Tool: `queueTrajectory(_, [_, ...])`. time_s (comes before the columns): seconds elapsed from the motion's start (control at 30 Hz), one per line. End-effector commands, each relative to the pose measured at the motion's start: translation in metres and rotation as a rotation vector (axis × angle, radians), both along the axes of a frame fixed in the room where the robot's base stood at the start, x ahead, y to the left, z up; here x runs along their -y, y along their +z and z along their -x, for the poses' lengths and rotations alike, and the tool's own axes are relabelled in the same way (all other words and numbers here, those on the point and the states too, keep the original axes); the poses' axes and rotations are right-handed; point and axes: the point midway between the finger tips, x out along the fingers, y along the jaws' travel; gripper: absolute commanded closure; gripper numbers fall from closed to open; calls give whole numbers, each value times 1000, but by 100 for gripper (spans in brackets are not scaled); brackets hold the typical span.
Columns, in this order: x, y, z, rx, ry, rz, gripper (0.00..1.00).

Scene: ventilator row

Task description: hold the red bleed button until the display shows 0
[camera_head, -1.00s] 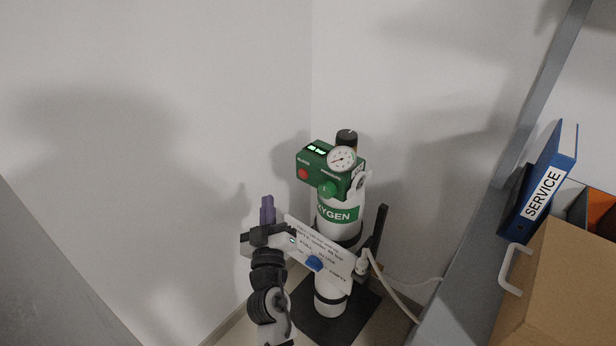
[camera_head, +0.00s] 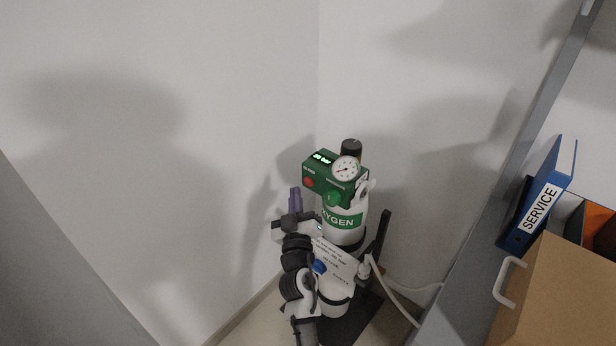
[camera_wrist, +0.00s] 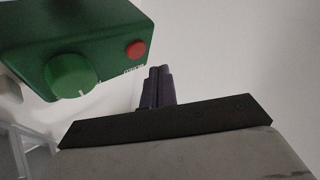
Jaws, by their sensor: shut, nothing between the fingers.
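The red bleed button (camera_head: 309,183) is on the front of a green regulator box (camera_head: 345,184). It also shows in the wrist view (camera_wrist: 136,50), at the box's right end. The display (camera_head: 322,158) on top of the box is lit, but its digits are too small to read surely. My gripper (camera_head: 295,190) has purple fingers, shut with nothing between them. In the head view its fingertips are just below and left of the button. In the wrist view my gripper (camera_wrist: 158,70) points up beside the box, apart from the button.
A green knob (camera_head: 334,198) and a round gauge (camera_head: 346,169) sit beside the button. The oxygen cylinder (camera_head: 341,234) stands below, with a hose (camera_head: 397,302) at right. A shelf with a blue service binder (camera_head: 540,195) and cardboard box (camera_head: 555,300) stands right.

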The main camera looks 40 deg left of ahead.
Motion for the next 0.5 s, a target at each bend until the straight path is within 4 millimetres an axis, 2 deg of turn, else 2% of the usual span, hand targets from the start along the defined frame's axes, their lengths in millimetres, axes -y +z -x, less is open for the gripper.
queueTrajectory(0.2, [1, 0, -14, 1, 0, 1, 100])
queueTrajectory(0.5, [2, 0, -16, 1, 0, 0, 100])
